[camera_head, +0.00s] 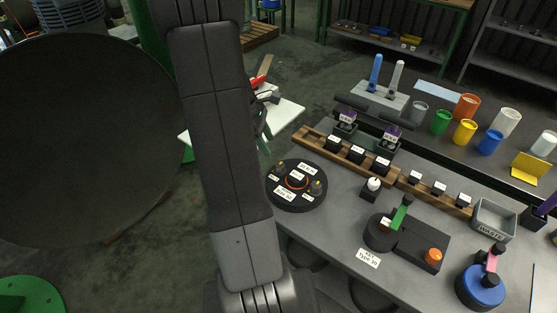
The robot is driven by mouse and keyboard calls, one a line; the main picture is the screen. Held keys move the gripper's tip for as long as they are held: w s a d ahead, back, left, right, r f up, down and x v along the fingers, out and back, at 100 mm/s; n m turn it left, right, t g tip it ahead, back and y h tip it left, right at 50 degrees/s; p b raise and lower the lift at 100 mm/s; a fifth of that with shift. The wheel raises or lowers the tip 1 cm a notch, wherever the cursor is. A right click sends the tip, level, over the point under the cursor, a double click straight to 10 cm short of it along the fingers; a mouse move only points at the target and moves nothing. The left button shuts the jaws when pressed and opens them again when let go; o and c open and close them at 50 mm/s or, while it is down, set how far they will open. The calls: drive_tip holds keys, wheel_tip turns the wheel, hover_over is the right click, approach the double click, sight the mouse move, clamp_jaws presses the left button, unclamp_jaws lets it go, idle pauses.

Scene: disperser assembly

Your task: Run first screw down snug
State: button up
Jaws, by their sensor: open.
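No screw can be made out for certain. A round black disc (296,203) with white labels and an orange ring (297,183) lies on the grey bench, just right of my arm. A small brass-coloured piece (281,167) and another small piece (316,187) stand on it; they are too small to identify. A black fixture (419,243) with a green lever (401,213) and an orange knob (433,256) stands farther right.
Wooden racks (401,176) with labelled black blocks line the bench. A waste bin (493,222) and a blue round device (481,288) are at right. Coloured cups (465,132) and a stand with blue and white handles (380,99) are behind. Bare bench lies between disc and fixture.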

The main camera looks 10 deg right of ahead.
sight(280, 166)
drive_tip(key=x, duration=0.9)
drive_tip(key=shift+d+f, duration=0.1)
drive_tip(key=shift+f, duration=0.25)
drive_tip(key=shift+c, duration=0.2)
drive_tip(key=c, duration=1)
